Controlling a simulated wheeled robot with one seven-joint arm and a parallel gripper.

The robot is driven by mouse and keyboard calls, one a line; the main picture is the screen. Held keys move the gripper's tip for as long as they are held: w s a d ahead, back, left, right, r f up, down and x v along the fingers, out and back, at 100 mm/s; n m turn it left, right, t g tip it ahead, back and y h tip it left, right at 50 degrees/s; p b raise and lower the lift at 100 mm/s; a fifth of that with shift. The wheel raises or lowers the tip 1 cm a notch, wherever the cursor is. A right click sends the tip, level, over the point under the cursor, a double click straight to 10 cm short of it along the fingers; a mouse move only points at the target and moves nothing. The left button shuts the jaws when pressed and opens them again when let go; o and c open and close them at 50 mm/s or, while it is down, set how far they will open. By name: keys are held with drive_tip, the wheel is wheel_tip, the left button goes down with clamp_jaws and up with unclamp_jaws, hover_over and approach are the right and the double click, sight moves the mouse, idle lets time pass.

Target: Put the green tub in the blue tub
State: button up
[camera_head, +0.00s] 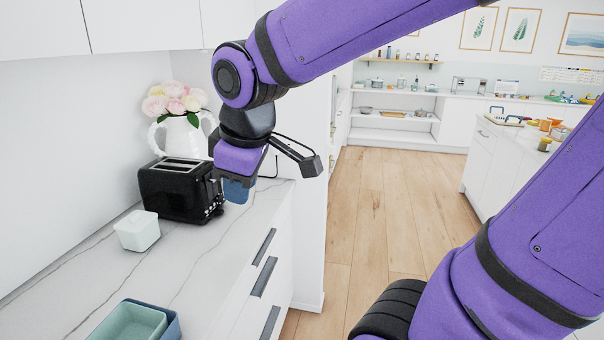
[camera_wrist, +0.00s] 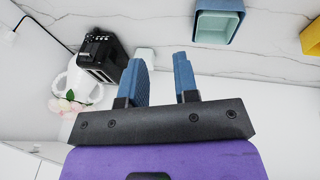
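The green tub (camera_head: 130,323) sits inside the blue tub (camera_head: 173,328) on the marble counter, at the bottom edge of the head view and partly cut off. In the wrist view the green tub (camera_wrist: 214,28) is again inside the blue tub (camera_wrist: 240,8), near the top. My gripper (camera_head: 238,189) is above the counter, farther back than the tubs and apart from them. In the wrist view its two blue fingers (camera_wrist: 164,72) stand apart with nothing between them.
A pale, whitish tub (camera_head: 137,231) stands on the counter near a black toaster (camera_head: 180,190). A white jug of flowers (camera_head: 181,135) is behind the toaster. A yellow object (camera_wrist: 312,40) shows at the wrist view's right edge. The counter between the tubs is clear.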

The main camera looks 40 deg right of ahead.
drive_tip(key=s+d+r+m+t, duration=0.1)
drive_tip(key=s+d+r+m, duration=0.1)
drive_tip(key=s+d+m, duration=0.3)
drive_tip(key=s+m, duration=0.2)
drive_tip(key=s, duration=0.1)
drive_tip(key=shift+s+d+r+m, duration=0.15)
drive_tip(key=shift+s+r+m, duration=0.1)
drive_tip(key=shift+r+m, duration=0.15)
